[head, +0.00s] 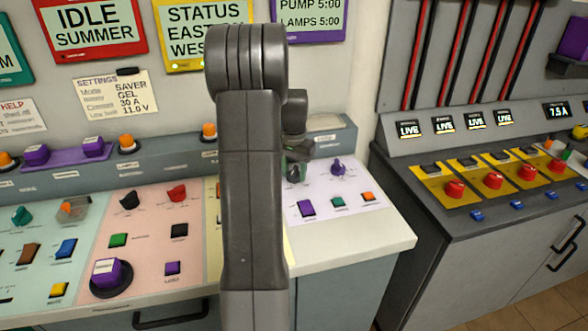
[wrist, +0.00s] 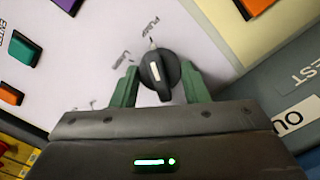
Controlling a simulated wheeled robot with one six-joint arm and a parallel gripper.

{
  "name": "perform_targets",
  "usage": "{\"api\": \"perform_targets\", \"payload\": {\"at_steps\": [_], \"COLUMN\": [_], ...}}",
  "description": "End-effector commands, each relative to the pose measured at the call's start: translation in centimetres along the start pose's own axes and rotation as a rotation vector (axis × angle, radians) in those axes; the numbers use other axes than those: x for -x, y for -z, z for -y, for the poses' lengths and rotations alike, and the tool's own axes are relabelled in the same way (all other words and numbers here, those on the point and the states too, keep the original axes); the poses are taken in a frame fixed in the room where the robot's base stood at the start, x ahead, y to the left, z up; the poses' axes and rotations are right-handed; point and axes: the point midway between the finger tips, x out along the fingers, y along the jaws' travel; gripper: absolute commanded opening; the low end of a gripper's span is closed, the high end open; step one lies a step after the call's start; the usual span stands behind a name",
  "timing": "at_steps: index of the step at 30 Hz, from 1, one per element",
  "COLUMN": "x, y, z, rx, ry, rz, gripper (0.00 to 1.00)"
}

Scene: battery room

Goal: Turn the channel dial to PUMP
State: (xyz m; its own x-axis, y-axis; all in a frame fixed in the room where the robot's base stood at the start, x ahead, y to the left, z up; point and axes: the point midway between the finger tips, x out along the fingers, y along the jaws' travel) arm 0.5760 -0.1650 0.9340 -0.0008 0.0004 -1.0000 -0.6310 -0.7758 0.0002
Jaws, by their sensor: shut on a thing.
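The channel dial (wrist: 158,72) is a dark round knob with a raised grip bar and a white pointer line. In the wrist view its pointer end faces up, roughly towards the printed word PUMP (wrist: 151,27). Other labels to its left are too blurred to read. My gripper (wrist: 160,69) has its green fingers on both sides of the dial and is shut on it. In the head view my gripper (head: 297,168) is at the pale lilac panel (head: 350,195), and my arm and gripper hide most of the dial.
A purple knob (head: 338,167) stands just right of my gripper. Purple (head: 306,208), green (head: 338,202) and orange (head: 368,196) switches lie in front. A separate console with red knobs (head: 455,188) stands to the right, across a gap.

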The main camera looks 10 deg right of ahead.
Motion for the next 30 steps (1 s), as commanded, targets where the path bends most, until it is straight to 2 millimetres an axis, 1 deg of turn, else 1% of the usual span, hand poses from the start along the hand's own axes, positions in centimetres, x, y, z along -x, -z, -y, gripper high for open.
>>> {"api": "perform_targets", "payload": {"at_steps": [15,16,18,19,26,30], "x": [0.11,0.11,0.10,0.09,0.06,0.72], "y": [0.12,0.11,0.10,0.09,0.05,0.08], "z": [0.02,0.02,0.01,0.01,0.01,0.03], "rx": [-0.020,-0.019,-0.019,-0.019,-0.018,-0.018], "ry": [0.001,0.001,0.001,0.001,0.000,0.001], "rz": [-0.004,-0.004,-0.004,-0.003,-0.002,-0.003], "gripper": [0.18,0.47,0.61,0.63,0.63,0.63]}}
